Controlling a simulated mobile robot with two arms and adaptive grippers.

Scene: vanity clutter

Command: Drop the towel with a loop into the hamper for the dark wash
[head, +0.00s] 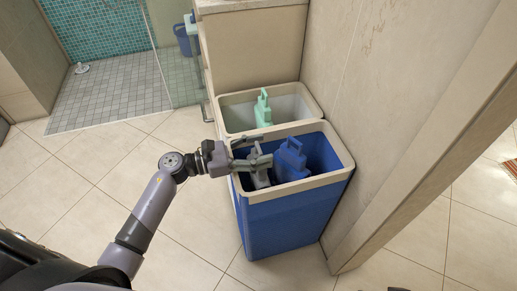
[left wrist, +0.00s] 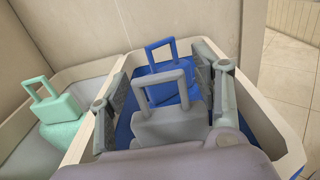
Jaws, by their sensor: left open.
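The blue hamper (head: 297,222) has a cream rim and stands nearest me. A grey towel with a loop (head: 261,180) is inside it, beside a blue towel with a loop (head: 291,158). In the left wrist view the grey towel (left wrist: 170,127) sits low between the fingers, its loop upright, with the blue towel (left wrist: 162,92) behind it. My left gripper (head: 262,152) is open over the left part of the blue hamper, its fingers on either side of the grey towel, not closed on it. The gripper hides part of the grey towel in the head view. My right gripper is out of view.
A pale hamper (head: 236,98) stands directly behind the blue one and holds a mint-green towel with a loop (head: 263,110). A wall rises close on the right of both hampers. A cabinet (head: 255,45) stands behind them. Tiled floor is clear to the left.

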